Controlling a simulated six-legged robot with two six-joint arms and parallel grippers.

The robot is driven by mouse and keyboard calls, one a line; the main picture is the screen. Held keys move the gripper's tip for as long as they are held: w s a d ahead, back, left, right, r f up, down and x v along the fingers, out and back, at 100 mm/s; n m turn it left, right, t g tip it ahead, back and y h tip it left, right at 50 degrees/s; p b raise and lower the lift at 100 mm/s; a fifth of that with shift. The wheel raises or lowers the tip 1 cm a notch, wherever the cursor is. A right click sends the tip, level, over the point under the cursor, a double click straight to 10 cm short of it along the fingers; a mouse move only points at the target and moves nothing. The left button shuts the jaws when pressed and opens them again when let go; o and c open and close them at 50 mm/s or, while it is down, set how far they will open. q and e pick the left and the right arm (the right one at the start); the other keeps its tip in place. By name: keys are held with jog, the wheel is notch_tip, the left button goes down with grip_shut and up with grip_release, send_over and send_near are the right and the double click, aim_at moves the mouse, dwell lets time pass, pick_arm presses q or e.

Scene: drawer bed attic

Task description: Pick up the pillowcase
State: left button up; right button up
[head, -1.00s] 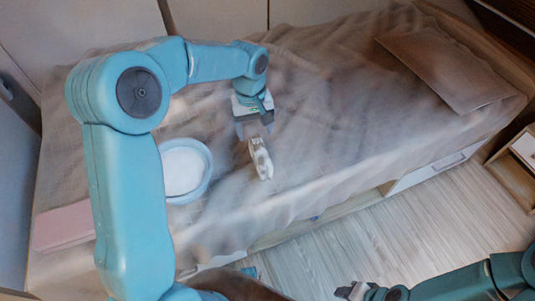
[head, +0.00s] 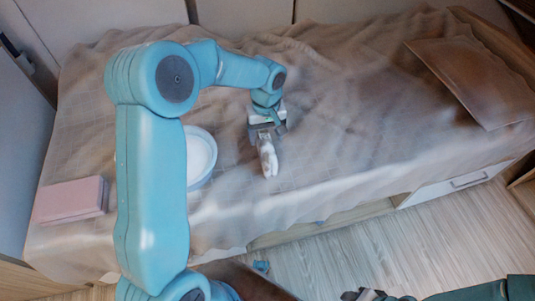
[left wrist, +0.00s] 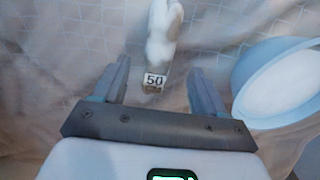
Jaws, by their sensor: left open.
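A flat, brownish, pillow-shaped cloth (head: 475,80) lies at the bed's far right end; it could be the pillowcase, but I cannot tell for certain. A folded-looking pink thing (head: 72,200) lies at the bed's left end. My left gripper (head: 266,132) is open, low over the bed's middle, far from both. A small white object (head: 269,162) lies just ahead of its fingers. In the left wrist view, this object has a tag marked 50, near the gap between the open fingers (left wrist: 160,75). My right gripper (head: 362,295) is partly cut off at the bottom edge.
A bowl with a pale blue rim (head: 204,181) and white inside stands left of my left gripper, partly behind my arm. A rumpled beige cover (head: 345,110) spreads over the bed. A white drawer front (head: 455,185) shows below it.

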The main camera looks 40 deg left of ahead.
aim_at(267, 143)
pick_arm(q)
jog(key=f+b, duration=0.1)
jog(key=f, duration=0.5)
jog(key=shift+w+f, duration=0.1)
jog(key=shift+w, duration=0.1)
jog(key=shift+s, duration=0.1)
jog(key=shift+c, duration=0.3)
jog(key=c, duration=1.1)
jog(key=shift+o, duration=0.2)
jog(key=shift+r, duration=0.25)
